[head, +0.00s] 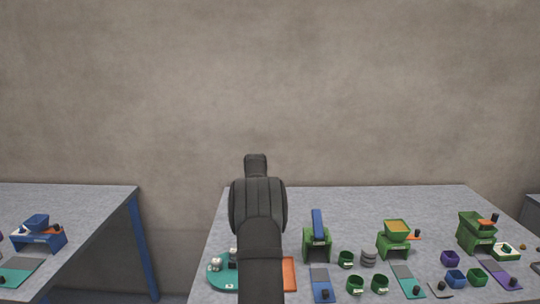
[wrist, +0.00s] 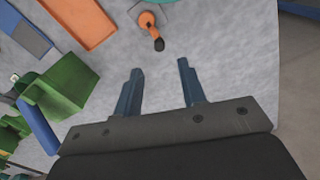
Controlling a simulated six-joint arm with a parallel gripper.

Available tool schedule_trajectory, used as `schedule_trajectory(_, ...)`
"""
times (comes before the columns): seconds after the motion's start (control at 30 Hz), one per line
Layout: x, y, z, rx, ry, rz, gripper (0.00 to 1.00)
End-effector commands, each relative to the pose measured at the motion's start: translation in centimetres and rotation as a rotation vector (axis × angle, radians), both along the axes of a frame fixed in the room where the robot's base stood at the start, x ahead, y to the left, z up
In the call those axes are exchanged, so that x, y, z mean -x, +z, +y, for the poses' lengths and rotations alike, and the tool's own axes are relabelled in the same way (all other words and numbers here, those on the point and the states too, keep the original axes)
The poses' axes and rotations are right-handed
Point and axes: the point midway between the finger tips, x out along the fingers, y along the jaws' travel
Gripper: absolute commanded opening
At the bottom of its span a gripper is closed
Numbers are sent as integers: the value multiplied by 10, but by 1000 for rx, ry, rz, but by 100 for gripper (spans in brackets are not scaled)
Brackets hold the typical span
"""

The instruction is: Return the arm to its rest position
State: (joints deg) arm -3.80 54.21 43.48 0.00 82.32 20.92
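My gripper (wrist: 160,85) shows in the wrist view with its two blue-grey fingers spread wide apart. Nothing is between the fingers; they hang above bare grey table top (wrist: 220,40). In the head view my dark arm stands up in the middle of the picture and the gripper's fingers cannot be made out there.
An orange tray (wrist: 82,22) and an orange tool with a dark knob (wrist: 148,20) lie beyond the fingers. A green stand (wrist: 68,88) is at the left. In the head view, green stations (head: 394,245), cups (head: 346,259) and a teal tray (head: 216,282) crowd the table.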

Motion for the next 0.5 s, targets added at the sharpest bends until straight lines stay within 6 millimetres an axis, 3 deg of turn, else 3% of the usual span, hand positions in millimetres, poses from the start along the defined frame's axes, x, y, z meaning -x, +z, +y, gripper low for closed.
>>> schedule_trajectory(0.4,1,-84,-1,0,-7,2,37)
schedule_trajectory(0.5,0,-80,-5,-1,-101,-1,37)
